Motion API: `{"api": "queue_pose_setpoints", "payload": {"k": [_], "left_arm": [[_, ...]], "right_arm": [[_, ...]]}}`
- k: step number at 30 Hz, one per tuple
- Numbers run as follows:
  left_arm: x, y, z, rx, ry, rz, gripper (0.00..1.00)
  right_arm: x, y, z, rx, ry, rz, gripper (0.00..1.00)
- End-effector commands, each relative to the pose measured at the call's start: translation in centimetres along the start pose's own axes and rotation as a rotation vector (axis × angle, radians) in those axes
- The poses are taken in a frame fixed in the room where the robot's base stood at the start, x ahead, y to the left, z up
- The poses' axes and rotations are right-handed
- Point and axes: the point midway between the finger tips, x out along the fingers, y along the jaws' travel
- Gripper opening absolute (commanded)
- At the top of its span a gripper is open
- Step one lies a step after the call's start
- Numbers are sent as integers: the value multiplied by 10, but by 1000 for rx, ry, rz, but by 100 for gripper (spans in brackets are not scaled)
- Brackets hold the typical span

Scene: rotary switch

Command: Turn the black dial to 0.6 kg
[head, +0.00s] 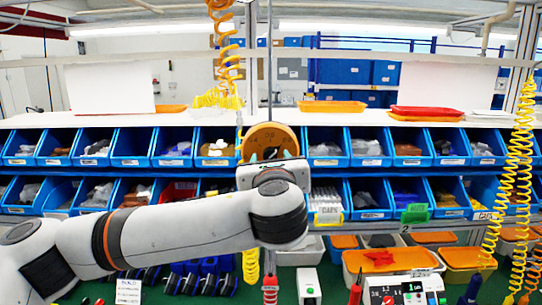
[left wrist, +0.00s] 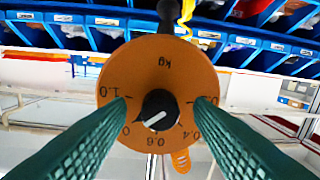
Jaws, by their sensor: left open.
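The round orange dial plate (head: 261,134) hangs at the front of the shelf in the head view, partly hidden by my left wrist. In the left wrist view its face (left wrist: 160,75) shows upside-down numbers and "kg". The black dial (left wrist: 159,112) sits at its centre. The dial's white mark points to the lower left, between the bottom 0.6 label and the left 1.0 label. My left gripper (left wrist: 164,104) is open, its green fingers on either side of the dial with a gap each side. The fingertips cover parts of the plate's scale. My right gripper is not in view.
Blue bins (head: 130,146) fill two shelf rows behind the dial. Coiled yellow hoses hang above (head: 225,60) and at the right (head: 520,170).

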Motion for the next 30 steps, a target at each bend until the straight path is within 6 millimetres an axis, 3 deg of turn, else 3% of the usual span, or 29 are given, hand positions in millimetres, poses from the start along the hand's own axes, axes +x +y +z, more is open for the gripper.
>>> {"api": "queue_pose_setpoints", "payload": {"k": [4, 12, 20, 30], "left_arm": [[0, 0, 0, 0, 0, 0, 48], [0, 0, 0, -1, 0, 0, 4], [0, 0, 1, -28, -1, 0, 3], [0, 0, 5, -225, -10, -1, 3]], "right_arm": [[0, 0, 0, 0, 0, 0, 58], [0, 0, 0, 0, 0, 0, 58], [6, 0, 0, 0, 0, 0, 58], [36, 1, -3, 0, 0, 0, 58]]}}
